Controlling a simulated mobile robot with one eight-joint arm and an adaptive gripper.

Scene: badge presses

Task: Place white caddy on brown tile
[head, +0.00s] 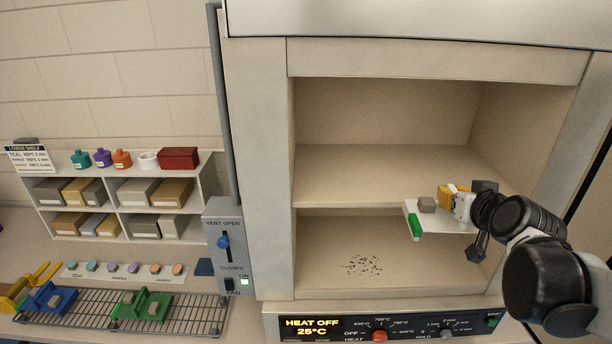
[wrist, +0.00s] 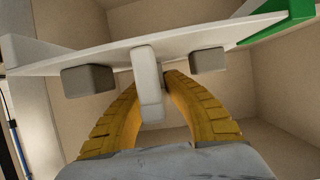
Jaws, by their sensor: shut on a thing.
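The white caddy (head: 440,222), a flat white plate with a green end (head: 415,227) and a grey block (head: 427,205), is in my gripper (head: 451,196) in the head view. It appears in front of the kiln opening, about level with the shelf's front edge; its depth is unclear. In the wrist view, the yellow-padded fingers of my gripper (wrist: 158,84) close around a pale grey post (wrist: 147,75) of the caddy. The white plate (wrist: 130,53) spans the upper picture, tilted, with grey blocks beside the post. I cannot make out a brown tile.
The kiln has an upper shelf (head: 375,175) and a lower chamber with dark specks (head: 363,265) on its floor. Its control panel (head: 390,328) runs below. At left, a rack (head: 90,318) holds a blue caddy (head: 50,300) and green caddy (head: 142,303). A box shelf (head: 125,198) stands behind.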

